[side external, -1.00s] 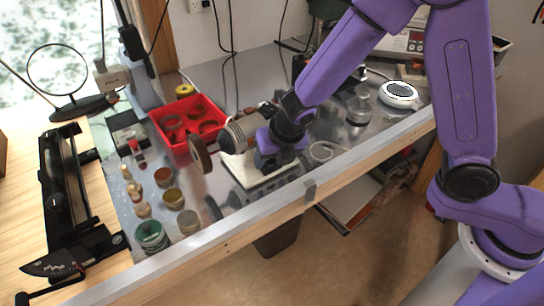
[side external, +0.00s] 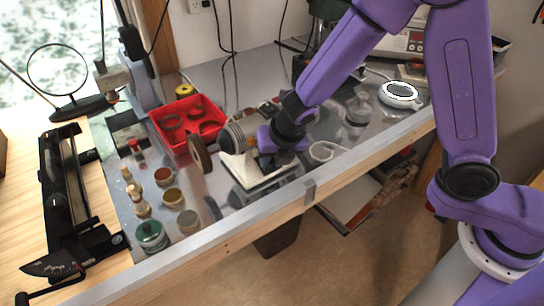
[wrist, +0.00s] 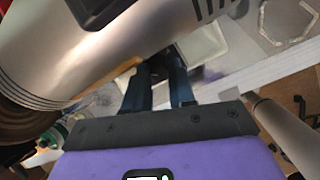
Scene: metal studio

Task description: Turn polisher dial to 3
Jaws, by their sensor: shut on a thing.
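The polisher (side external: 232,137) is a grey motor with a brown wheel (side external: 201,155) on its left end. It stands over a pale base (side external: 254,181) near the bench's front edge. In the wrist view its silver body (wrist: 75,55) fills the upper left. My gripper (side external: 266,165) is low at the polisher's front right, close to the base. In the wrist view my gripper (wrist: 165,58) has its dark fingers close together beneath the body, around a small dark part. The dial is mostly hidden by the fingers, and its number cannot be read.
A red bin (side external: 187,125) stands behind the polisher. Several small jars (side external: 173,198) and wooden pegs are at left. A clear container (side external: 322,152) and a white round device (side external: 398,94) are at right. The bench's front rail (side external: 350,164) runs close to my gripper.

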